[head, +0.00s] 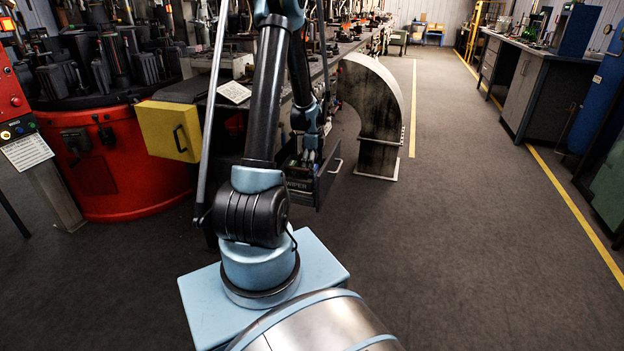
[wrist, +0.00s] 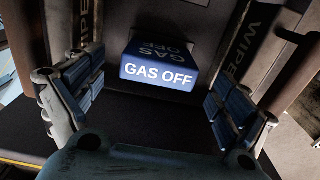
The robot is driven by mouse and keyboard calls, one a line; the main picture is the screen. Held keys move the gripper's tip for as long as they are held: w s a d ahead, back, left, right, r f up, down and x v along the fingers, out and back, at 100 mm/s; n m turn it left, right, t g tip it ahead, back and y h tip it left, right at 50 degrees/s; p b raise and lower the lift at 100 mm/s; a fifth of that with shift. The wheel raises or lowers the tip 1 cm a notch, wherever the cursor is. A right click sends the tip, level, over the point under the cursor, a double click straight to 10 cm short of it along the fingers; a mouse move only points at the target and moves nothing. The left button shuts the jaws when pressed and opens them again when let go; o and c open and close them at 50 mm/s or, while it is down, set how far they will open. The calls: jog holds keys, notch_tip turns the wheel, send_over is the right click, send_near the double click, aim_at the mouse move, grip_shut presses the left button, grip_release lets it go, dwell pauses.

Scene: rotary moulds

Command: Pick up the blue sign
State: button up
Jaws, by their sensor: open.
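The blue sign (wrist: 157,72) shows in the wrist view, a small blue block with white "GAS OFF" lettering on its front and top. It sits inside an open drawer marked "WIPER". My gripper (wrist: 160,105) is open, with one finger to the left of the sign and one to the right, nearer the camera than the sign. Both fingers are apart from it. In the head view my gripper (head: 310,158) reaches down at the open drawer (head: 325,180), and the sign cannot be made out there.
The drawer walls (wrist: 245,40) stand close on both sides of the fingers. A yellow drawer (head: 168,130) and a red round machine (head: 120,175) are at the left. A curved metal duct (head: 378,110) stands right of the drawer. The floor further right is clear.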

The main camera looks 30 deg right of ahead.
jog(key=shift+f, duration=1.5)
jog(key=shift+c, duration=0.5)
jog(key=c, duration=1.1)
jog(key=shift+r, duration=0.1)
